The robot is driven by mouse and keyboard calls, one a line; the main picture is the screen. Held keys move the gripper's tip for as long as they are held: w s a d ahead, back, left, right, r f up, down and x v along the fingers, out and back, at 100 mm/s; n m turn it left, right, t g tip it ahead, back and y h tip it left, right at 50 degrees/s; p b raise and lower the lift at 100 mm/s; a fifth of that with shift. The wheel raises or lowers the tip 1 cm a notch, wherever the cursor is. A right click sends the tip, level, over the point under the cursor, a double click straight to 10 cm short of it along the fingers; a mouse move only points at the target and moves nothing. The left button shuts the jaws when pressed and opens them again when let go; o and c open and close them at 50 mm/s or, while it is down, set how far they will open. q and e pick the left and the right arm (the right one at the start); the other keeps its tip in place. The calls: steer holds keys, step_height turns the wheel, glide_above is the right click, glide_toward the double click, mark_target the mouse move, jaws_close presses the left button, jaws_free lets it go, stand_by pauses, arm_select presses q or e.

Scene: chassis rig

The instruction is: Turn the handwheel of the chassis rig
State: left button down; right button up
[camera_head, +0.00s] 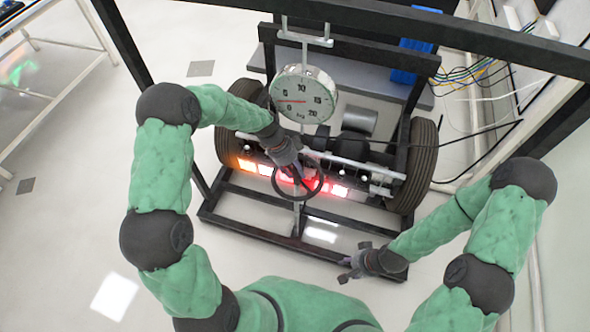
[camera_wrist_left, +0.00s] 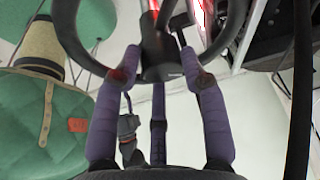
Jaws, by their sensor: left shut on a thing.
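The handwheel (camera_head: 298,200) is a dark ring at the front of the chassis rig (camera_head: 250,223), below a round dial gauge. My left gripper (camera_head: 296,176) reaches down to the wheel from above and is shut on it. The exact contact is partly hidden by the fingertips. My right gripper (camera_head: 347,268) is empty, with fingers apart, near the rig's front right corner and away from the wheel.
The dial gauge (camera_head: 303,94) stands above the wheel, its red needle pointing left. Lit red and orange panels (camera_head: 246,165) glow behind the wheel. Tyres (camera_head: 416,165) flank the rig, and dark frame posts rise around it. Cables (camera_head: 475,75) hang at the right.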

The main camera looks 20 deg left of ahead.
arm_select(q)
steer(key=shift+w+d+r, duration=0.1)
steer(key=shift+w, duration=0.1)
steer(key=c, duration=0.8)
jaws_free()
steer(key=shift+d, duration=0.1)
steer(key=shift+o, duration=0.2)
steer(key=v, duration=0.7)
steer(key=shift+r, duration=0.2)
